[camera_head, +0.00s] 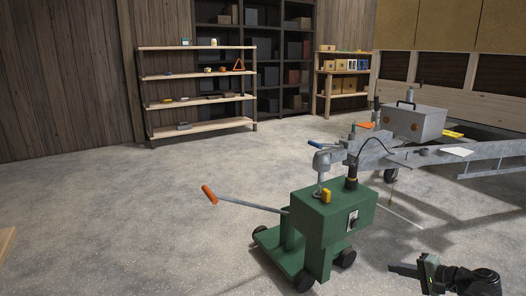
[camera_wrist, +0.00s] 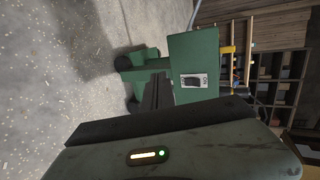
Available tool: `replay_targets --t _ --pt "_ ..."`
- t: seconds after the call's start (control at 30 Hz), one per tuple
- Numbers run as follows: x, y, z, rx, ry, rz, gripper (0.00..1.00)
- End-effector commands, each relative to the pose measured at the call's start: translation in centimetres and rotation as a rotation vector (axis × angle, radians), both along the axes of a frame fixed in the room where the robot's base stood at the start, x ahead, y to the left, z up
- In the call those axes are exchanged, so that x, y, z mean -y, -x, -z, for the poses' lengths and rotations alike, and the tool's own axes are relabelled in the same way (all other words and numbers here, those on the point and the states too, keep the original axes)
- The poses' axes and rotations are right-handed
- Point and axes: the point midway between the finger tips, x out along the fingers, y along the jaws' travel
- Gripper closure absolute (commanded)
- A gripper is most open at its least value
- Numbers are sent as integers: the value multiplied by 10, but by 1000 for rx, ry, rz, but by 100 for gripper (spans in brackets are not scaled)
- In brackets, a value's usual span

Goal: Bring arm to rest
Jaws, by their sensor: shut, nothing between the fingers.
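My gripper (camera_head: 404,268) is at the lower right of the head view, with its dark fingers pointing left, apart from the green cart. It is shut and holds nothing. In the wrist view my gripper's dark fingers (camera_wrist: 158,92) are closed together in front of the green cart (camera_wrist: 193,48), which appears turned on its side there. The cart (camera_head: 333,213) has a switch (camera_head: 352,220) on its front face; the switch also shows in the wrist view (camera_wrist: 194,81).
A grey trailer frame (camera_head: 400,160) with a metal box (camera_head: 410,122) stands behind the cart. The cart's orange-ended handle (camera_head: 209,194) sticks out to the left. A wooden shelf (camera_head: 200,128) stands at the back wall. The concrete floor (camera_head: 110,220) at left is clear.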

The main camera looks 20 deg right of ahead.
Motion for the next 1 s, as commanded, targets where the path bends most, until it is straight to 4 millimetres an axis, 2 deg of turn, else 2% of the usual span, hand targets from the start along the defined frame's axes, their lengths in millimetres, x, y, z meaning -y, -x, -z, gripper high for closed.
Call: replay_targets --t 0.17,0.27,0.37,0.43,0.53,0.6,0.7,0.83,0.9,1.0 --pt "-52 -44 -9 -1 0 -111 100" --pt "-92 -70 -13 -10 5 -191 100" --pt "-149 -99 -14 -38 26 -301 100" --pt "-203 -119 -11 -75 55 -403 100" --pt "-288 -136 -2 -147 128 -567 100" --pt "-342 -139 7 -202 196 -676 100" --pt "-403 -133 20 -275 303 -806 100" --pt "-455 -120 35 -355 446 -936 100" --pt "-474 -111 42 -395 529 -993 100" --pt "-491 -98 51 -460 671 -1060 100"
